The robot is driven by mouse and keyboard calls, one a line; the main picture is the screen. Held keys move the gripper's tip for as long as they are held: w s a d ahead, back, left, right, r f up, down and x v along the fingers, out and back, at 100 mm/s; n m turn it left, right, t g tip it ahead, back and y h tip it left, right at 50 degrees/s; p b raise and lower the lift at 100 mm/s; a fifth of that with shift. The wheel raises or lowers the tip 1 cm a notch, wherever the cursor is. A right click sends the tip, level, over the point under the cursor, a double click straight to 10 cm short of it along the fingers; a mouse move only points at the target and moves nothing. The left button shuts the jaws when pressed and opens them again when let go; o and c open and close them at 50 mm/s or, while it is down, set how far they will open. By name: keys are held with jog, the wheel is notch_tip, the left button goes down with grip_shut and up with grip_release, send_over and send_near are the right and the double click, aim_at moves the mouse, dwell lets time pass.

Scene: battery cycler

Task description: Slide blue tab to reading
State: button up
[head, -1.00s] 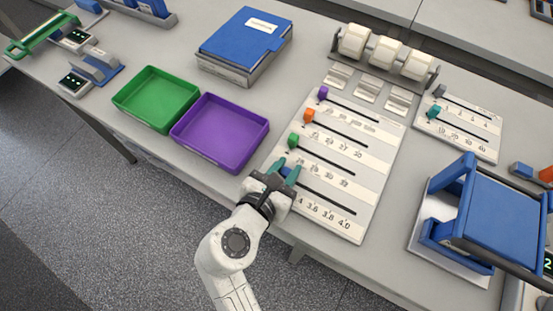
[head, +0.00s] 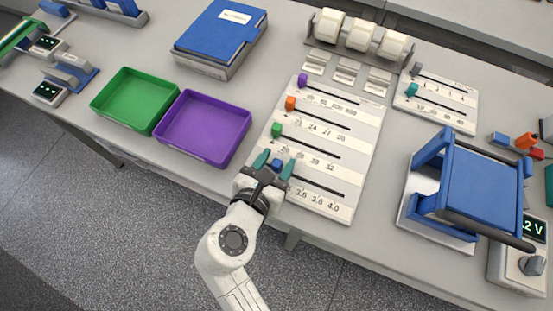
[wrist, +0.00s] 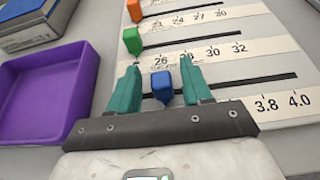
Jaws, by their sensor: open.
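In the head view the blue tab (head: 277,163) shows between the teal fingertips. My gripper (head: 273,163) is open, with one finger on each side of the tab.
The green tab (head: 277,130), orange tab (head: 290,103) and purple tab (head: 303,80) sit at the left ends of the slots above. A purple tray (head: 204,127) and a green tray (head: 134,99) lie left. A blue-framed device (head: 482,185) stands right.

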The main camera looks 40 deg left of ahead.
jog(key=v, duration=1)
jog(key=shift+s, duration=0.2)
